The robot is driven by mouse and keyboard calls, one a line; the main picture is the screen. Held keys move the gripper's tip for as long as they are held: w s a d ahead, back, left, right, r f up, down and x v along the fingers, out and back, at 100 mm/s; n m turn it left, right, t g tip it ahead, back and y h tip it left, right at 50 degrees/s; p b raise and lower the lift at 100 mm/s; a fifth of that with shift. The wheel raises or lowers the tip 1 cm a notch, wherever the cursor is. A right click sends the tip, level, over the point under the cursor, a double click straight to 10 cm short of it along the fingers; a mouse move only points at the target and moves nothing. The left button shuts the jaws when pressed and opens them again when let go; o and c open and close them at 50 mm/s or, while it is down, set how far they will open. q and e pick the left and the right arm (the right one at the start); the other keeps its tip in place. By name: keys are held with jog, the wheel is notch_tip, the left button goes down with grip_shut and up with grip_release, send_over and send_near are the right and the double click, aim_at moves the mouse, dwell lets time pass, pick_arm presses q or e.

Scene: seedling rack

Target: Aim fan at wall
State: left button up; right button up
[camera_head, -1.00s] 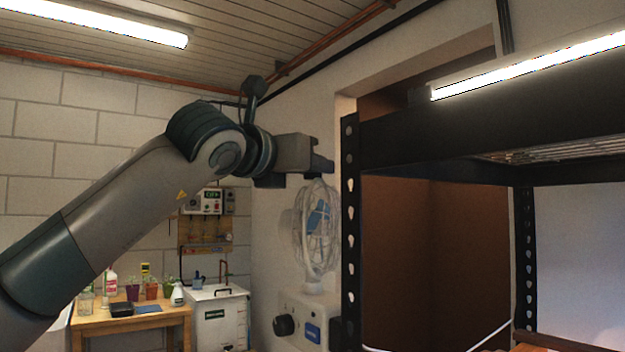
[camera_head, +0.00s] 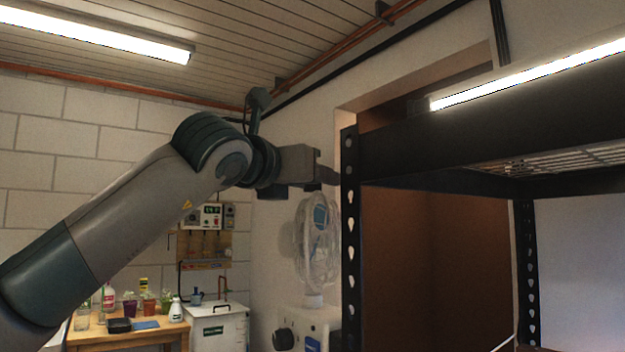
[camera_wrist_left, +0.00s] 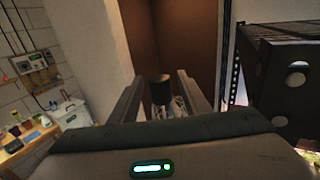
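The fan (camera_head: 318,245) has a pale wire cage with a blue patch inside. It stands on a white box with a dark knob, right of centre in the head view, beside the rack's front post. My left gripper (camera_head: 328,174) is above the cage, level, with its tips near the post. In the left wrist view my left gripper (camera_wrist_left: 161,84) has its two fingers apart. A dark cylinder (camera_wrist_left: 161,90), perhaps the fan's motor housing, shows between or beyond them; contact cannot be told. My right gripper is in neither view.
The black rack post (camera_head: 349,240) stands close to my left fingertips, with a shelf beam (camera_head: 440,145) running right from it. A wooden bench (camera_head: 130,338) with pots and bottles and a white cabinet (camera_head: 218,325) stand at the back left.

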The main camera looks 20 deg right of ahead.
pick_arm(q)
jog(key=shift+s+a, duration=0.1)
jog(key=shift+s+a, duration=0.1)
jog(key=shift+a, duration=0.05)
jog(key=b+v, duration=0.4)
jog(key=v, duration=1.3)
jog(key=shift+b, duration=0.35)
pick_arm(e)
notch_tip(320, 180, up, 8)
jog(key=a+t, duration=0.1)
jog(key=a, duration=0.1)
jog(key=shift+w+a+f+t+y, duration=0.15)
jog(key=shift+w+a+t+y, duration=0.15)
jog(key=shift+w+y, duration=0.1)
